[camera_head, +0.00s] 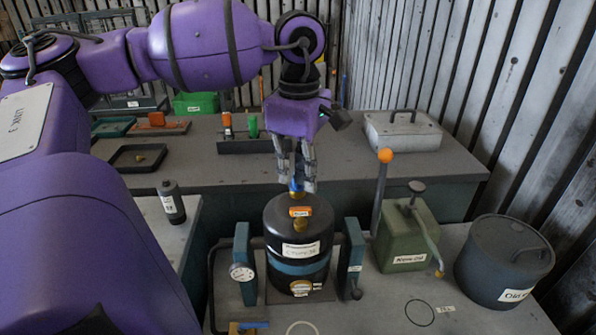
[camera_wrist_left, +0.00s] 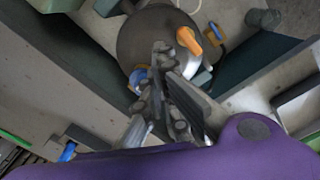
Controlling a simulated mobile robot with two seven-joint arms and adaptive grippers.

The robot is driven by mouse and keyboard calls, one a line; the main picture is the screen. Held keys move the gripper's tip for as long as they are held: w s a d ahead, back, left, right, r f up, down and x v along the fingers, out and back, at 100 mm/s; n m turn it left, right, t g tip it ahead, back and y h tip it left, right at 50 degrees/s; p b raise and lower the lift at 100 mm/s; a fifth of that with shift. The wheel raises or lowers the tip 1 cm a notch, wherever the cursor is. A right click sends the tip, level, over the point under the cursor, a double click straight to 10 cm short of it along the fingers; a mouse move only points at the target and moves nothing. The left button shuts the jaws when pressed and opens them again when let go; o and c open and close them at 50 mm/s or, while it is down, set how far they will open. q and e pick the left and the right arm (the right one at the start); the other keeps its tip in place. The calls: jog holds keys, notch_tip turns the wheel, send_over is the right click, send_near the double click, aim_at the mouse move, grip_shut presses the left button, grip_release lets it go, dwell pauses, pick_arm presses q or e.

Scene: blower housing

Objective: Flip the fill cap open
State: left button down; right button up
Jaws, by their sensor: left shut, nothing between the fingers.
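A black cylindrical housing (camera_head: 286,258) with a teal band stands upright in a teal-sided stand. On its top are an orange piece (camera_head: 300,211) with small unreadable lettering and a blue piece (camera_head: 294,186) near the back edge. I cannot tell for certain which is the fill cap. My left gripper (camera_head: 304,188) points down, shut and empty, at the back of the housing top, close beside the blue piece. Contact is unclear. In the left wrist view, the gripper tips (camera_wrist_left: 170,48) overlap the dark top, with the blue piece (camera_wrist_left: 138,77) and an orange piece (camera_wrist_left: 188,40) on either side.
A green can (camera_head: 407,237) with an orange-knobbed lever (camera_head: 382,180) and a dark lidded pot (camera_head: 503,262) stand right of the housing. A small black bottle (camera_head: 171,203) is left. The back bench holds trays and a grey lidded box (camera_head: 402,130).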

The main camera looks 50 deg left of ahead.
pick_arm(q)
jog(key=shift+f, duration=1.3)
pick_arm(e)
jog(key=shift+s+f, duration=0.1)
jog(key=shift+f, duration=0.05)
